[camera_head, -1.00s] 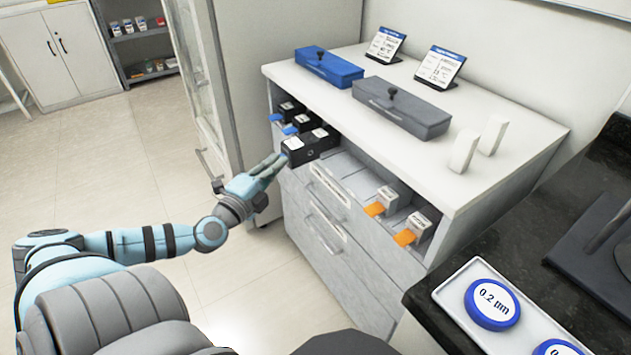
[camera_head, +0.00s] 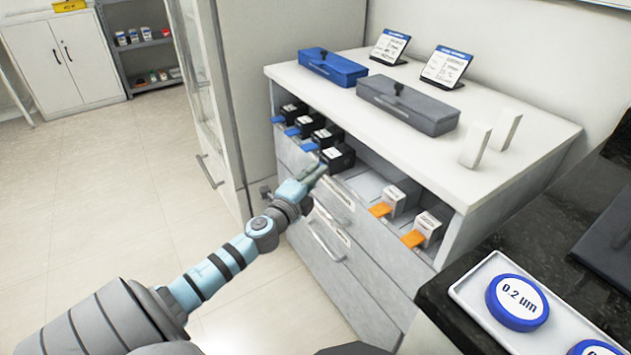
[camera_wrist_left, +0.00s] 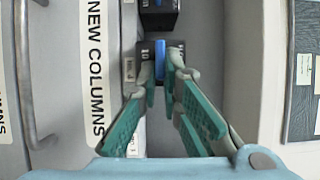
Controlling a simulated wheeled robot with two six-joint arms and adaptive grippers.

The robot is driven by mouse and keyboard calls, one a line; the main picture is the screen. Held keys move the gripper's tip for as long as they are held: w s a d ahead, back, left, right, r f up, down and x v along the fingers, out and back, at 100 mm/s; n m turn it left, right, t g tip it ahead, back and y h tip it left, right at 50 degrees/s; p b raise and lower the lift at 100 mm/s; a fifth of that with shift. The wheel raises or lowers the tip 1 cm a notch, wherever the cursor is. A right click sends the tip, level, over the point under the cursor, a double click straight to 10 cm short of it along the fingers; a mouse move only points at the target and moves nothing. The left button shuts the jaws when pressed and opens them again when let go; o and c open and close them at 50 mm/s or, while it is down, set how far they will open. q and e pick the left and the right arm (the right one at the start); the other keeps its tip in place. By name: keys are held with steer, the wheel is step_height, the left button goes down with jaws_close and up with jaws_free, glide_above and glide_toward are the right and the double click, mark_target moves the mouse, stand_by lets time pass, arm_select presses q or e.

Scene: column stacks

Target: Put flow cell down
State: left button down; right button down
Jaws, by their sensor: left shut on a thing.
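The flow cell, a black block (camera_head: 339,158) with a white label, is at the front of the shelf opening, at the near end of the row of black blocks. My left gripper (camera_head: 318,170) is at its front, shut on it. In the left wrist view, the gripper's green fingers (camera_wrist_left: 163,72) close around the blue tab (camera_wrist_left: 160,60) at the block's front. The fingers hide part of the block, and I cannot tell whether it rests fully on the shelf floor. My right gripper is not in view.
Several similar black blocks (camera_head: 310,125) with blue tabs stand behind it. White blocks with orange tabs (camera_head: 397,200) are to the right, past an empty lane. Blue (camera_head: 331,66) and grey boxes (camera_head: 407,105) stand on the cabinet top. A glass-door cabinet (camera_head: 205,110) stands at left.

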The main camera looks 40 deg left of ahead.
arm_select(q)
steer(key=shift+r, duration=0.1)
steer(key=c, duration=2.2)
jaws_free()
steer(key=o, duration=0.4)
